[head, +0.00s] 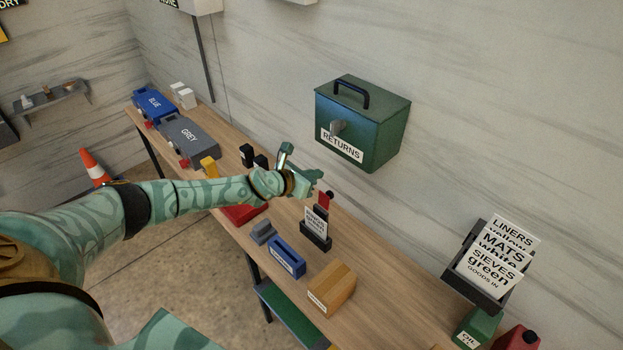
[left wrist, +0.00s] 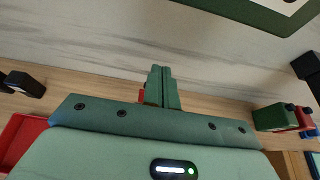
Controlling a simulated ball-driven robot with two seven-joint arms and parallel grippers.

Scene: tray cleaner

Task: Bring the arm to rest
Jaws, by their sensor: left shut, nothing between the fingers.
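My left arm (head: 190,193) reaches from the left across the workbench (head: 375,290). My left gripper (head: 316,176) is over the bench, in front of the wall and below the green RETURNS box (head: 385,125). In the left wrist view its fingers (left wrist: 162,88) are pressed together with nothing between them. A black stand with a white card (head: 316,222) and a red top stands just below and beside the gripper in the head view; I cannot tell the exact gap. My right gripper is not in either view.
A blue bin (head: 153,103) and a grey bin (head: 187,138) stand at the bench's far end. A red tray (head: 243,214), a blue holder (head: 287,257) and a cardboard box (head: 332,289) lie near the arm. A card rack (head: 487,265) is at right. Open floor lies left of the bench.

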